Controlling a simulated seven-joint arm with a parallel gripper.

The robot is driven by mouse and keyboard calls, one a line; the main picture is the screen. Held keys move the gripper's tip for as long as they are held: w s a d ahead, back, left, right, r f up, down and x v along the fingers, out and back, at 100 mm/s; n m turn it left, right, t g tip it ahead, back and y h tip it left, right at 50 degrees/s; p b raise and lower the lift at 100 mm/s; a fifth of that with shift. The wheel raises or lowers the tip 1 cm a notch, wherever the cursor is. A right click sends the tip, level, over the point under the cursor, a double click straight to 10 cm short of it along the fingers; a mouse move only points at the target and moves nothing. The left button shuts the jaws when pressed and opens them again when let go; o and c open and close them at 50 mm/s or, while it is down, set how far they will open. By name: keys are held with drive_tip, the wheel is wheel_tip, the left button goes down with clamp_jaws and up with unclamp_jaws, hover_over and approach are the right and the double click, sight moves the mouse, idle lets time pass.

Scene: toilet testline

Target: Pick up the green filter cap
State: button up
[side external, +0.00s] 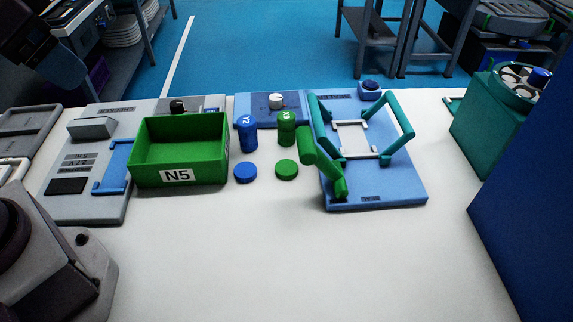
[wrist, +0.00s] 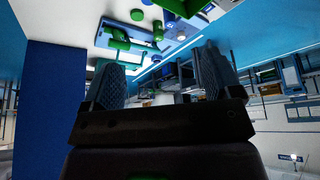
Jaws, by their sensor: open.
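The green filter cap (side external: 287,169) is a low round disc lying flat on the white table in the side external view. It lies just right of a similar blue cap (side external: 245,173) and in front of a green cylinder (side external: 287,130). My gripper (wrist: 158,56) shows in the wrist view with its two dark ribbed fingers wide apart and nothing between them. It is away from the cap. A small green round shape (wrist: 137,14) near the top of the wrist view may be the cap; I cannot be sure.
A green bin (side external: 180,150) marked N5 stands left of the caps. A blue cylinder (side external: 248,136) stands behind them. A blue fixture (side external: 385,192) with green arms stands close on the right. The front of the table (side external: 290,250) is clear. A blue block (side external: 530,190) fills the right edge.

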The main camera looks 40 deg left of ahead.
drive_tip(key=w+d+f+n+g+h, duration=0.1)
drive_tip(key=w+d+f+n+g, duration=0.25)
drive_tip(key=w+f, duration=0.5)
drive_tip(key=n, duration=2.4)
approach(286, 167)
drive_tip(key=f, duration=0.6)
drive_tip(key=w+f, duration=0.1)
drive_tip(key=f, duration=0.2)
drive_tip(key=shift+d, duration=0.4)
drive_tip(key=shift+r, duration=0.1)
drive_tip(key=shift+c, duration=0.2)
drive_tip(key=c, duration=1)
